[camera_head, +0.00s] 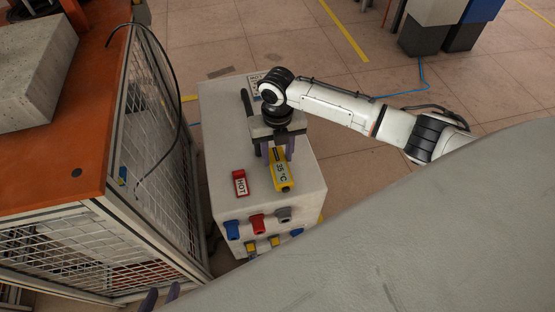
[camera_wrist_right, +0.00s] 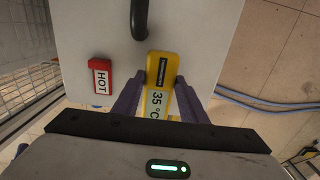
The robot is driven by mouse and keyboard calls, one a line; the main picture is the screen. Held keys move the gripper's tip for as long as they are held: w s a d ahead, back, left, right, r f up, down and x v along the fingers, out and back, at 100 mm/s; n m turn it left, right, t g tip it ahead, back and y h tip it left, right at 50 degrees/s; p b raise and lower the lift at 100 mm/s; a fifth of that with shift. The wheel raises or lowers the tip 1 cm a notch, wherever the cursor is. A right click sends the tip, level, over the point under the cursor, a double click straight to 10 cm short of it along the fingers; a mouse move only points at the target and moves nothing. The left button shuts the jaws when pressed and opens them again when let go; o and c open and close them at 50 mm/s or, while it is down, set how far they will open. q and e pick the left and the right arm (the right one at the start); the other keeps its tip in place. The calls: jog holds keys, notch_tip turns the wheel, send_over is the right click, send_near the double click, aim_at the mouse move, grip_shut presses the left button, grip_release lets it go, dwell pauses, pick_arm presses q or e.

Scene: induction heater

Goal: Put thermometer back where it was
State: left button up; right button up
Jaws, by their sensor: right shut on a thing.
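The yellow thermometer (camera_head: 283,185), its display reading 35 °C, is at the front right of the white cabinet's top (camera_head: 225,120). My right gripper (camera_head: 278,155) reaches down over the cabinet and is shut on it. In the right wrist view the thermometer (camera_wrist_right: 162,68) sits between the two purple fingers (camera_wrist_right: 156,88). I cannot tell whether it rests on the top or is just above it. My left gripper (camera_head: 161,297) shows only its fingertips at the bottom edge, apart and with nothing seen between them.
A red HOT sign (camera_head: 240,183) lies left of the thermometer. A black handle (camera_head: 247,103) stands behind it. Blue, red and grey sockets (camera_head: 257,223) line the cabinet's front. A mesh cage with an orange top (camera_head: 85,150) stands close on the left. Floor is open behind.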

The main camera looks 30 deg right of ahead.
notch_tip(320, 180, down, 2)
jog(key=shift+f, duration=0.2)
jog(key=o, duration=1.1)
jog(key=shift+r, duration=0.1)
